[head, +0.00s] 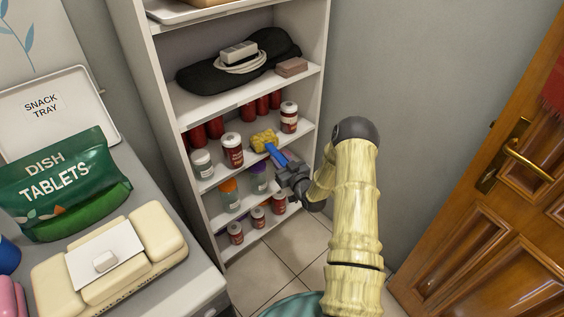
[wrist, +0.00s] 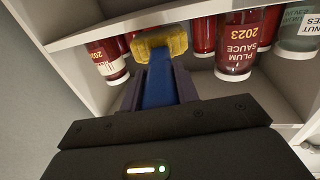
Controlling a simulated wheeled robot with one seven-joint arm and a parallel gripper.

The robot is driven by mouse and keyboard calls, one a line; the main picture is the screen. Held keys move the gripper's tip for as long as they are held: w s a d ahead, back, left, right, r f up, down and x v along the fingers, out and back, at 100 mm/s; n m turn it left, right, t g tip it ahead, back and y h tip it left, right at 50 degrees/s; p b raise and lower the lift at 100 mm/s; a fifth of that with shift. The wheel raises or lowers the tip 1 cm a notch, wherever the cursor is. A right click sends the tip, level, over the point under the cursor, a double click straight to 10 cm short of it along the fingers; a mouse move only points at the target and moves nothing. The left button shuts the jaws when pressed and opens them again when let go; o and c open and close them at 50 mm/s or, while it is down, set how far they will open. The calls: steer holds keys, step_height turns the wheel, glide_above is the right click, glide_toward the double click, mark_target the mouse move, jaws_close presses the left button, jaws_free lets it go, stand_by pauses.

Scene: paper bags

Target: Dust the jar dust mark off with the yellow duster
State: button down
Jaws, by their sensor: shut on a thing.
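The yellow duster (head: 264,140) has a yellow head and a blue handle. My gripper (head: 288,168) is shut on the blue handle, in front of the middle jar shelf. In the wrist view the duster's yellow head (wrist: 160,43) points away from the gripper (wrist: 160,86), in among the jars. A dark red jar with a white label (head: 232,150) stands left of the head, and another labelled red jar (head: 289,117) stands to its right. The wrist view shows a plum sauce jar (wrist: 238,45). I cannot make out a dust mark, or whether the head touches a jar.
The white shelf unit (head: 318,60) holds more jars on a lower shelf and a black bag (head: 200,77) above. Several red jars stand behind. A counter with a dish tablets bag (head: 50,185) is at left, a wooden door (head: 470,220) at right.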

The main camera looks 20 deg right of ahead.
steer(key=shift+f+b, duration=0.6)
steer(key=shift+f, duration=0.1)
stand_by(0.9)
steer(key=a, duration=0.4)
steer(key=shift+w+a, duration=0.15)
steer(key=shift+a, duration=0.1)
stand_by(0.3)
steer(key=shift+w+d+b, duration=0.2)
steer(key=shift+w+d, duration=0.05)
steer(key=shift+d, duration=0.4)
steer(key=shift+w+d+b, duration=0.2)
steer(key=shift+d+b, duration=0.05)
steer(key=shift+d, duration=0.45)
steer(key=shift+w+d+b, duration=0.2)
steer(key=shift+w+d, duration=0.05)
steer(key=shift+d, duration=0.4)
steer(key=shift+d, duration=0.1)
